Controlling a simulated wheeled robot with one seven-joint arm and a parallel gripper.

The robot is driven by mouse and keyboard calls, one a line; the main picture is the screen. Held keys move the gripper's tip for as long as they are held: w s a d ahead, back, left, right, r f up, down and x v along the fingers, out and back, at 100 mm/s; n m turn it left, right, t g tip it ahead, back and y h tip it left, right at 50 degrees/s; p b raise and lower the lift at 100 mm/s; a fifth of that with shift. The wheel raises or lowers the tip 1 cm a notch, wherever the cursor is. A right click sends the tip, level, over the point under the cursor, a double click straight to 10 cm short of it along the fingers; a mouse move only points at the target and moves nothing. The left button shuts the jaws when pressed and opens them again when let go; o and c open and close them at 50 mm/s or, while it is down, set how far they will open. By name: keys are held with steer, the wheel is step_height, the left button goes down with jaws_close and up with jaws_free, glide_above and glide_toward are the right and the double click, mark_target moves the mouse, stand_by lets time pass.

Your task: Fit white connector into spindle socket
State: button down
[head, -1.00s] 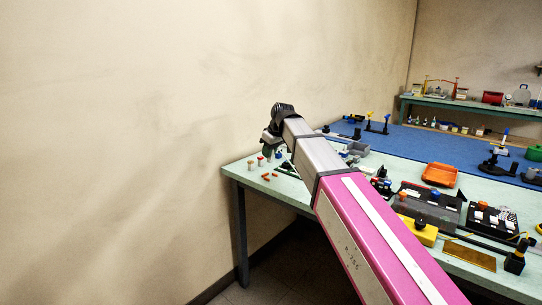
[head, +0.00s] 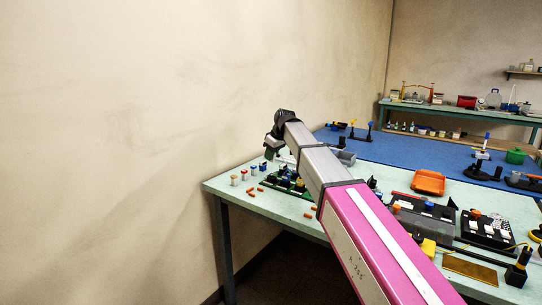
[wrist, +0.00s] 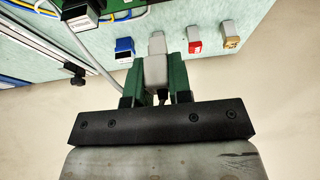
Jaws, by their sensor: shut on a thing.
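In the wrist view, the white connector (wrist: 156,70) is light grey-white and stands between the green fingers of my gripper (wrist: 156,58). The fingers are shut on its sides, and a dark cable stub shows at its near end. In the head view, my gripper (head: 271,148) is over the left end of the pale green table; the connector there is too small to tell. I cannot make out for certain which part is the spindle socket.
Blue (wrist: 124,49), red (wrist: 194,40) and yellow (wrist: 229,33) connectors stand close to my fingers. A black-topped part (wrist: 80,14) with coloured wires is at upper left. Orange pieces (head: 252,193) lie near the table edge. An orange tray (head: 428,182) stands further right.

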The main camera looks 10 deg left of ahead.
steer(key=shift+f, duration=0.1)
steer(key=shift+f, duration=2.8)
steer(key=shift+f, duration=0.85)
steer(key=c, duration=1)
jaws_free()
steer(key=shift+o, duration=0.2)
steer(key=v, duration=1)
steer(key=shift+s+d+r, duration=0.15)
steer(key=shift+d+r, duration=0.05)
steer(key=shift+r, duration=0.15)
